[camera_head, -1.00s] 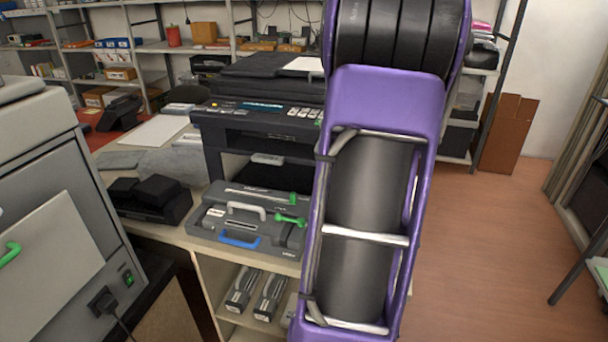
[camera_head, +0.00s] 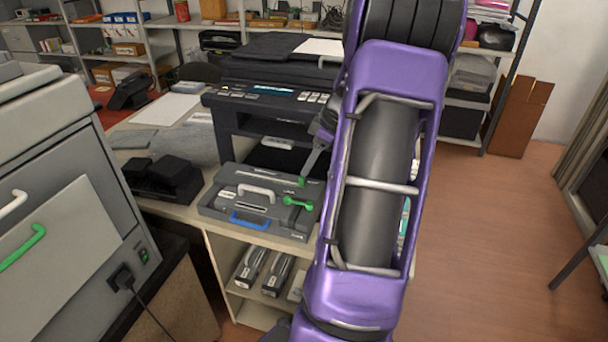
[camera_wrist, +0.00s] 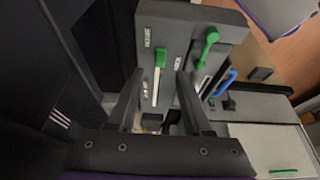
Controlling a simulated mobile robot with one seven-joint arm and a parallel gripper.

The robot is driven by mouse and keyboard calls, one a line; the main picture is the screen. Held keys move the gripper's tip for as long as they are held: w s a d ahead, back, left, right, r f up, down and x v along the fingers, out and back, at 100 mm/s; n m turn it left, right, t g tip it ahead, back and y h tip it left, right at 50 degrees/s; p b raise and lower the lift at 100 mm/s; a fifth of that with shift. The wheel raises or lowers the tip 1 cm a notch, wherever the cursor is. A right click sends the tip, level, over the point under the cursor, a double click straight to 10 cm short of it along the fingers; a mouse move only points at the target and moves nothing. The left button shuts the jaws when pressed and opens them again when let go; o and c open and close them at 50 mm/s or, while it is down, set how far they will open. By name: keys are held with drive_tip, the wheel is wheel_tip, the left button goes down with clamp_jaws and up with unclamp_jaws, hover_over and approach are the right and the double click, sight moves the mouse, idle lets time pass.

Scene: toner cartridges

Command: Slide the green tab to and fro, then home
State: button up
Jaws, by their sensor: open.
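The grey cartridge unit (camera_head: 225,200) lies on the table in front of the black printer. In the wrist view its face (camera_wrist: 178,30) carries a small green tab (camera_wrist: 161,56) at the end of a white strip, and a larger green lever (camera_wrist: 208,45) to the right. In the head view the green tab (camera_head: 302,181) shows near the unit's back right, beside my gripper (camera_head: 308,172). In the wrist view my gripper (camera_wrist: 160,76) is open, its fingers on either side of the white strip, just below the tab. I cannot tell whether they touch anything.
The black printer (camera_head: 262,95) stands right behind the unit. A blue handle (camera_head: 250,222) and white handle (camera_head: 257,191) are on the unit. A black device (camera_head: 162,180) sits to its left. A grey machine (camera_head: 75,190) stands at the near left. Open floor lies to the right.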

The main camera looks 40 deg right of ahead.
sight(302, 177)
drive_tip(key=x, duration=0.5)
clamp_jaws()
idle(1.4)
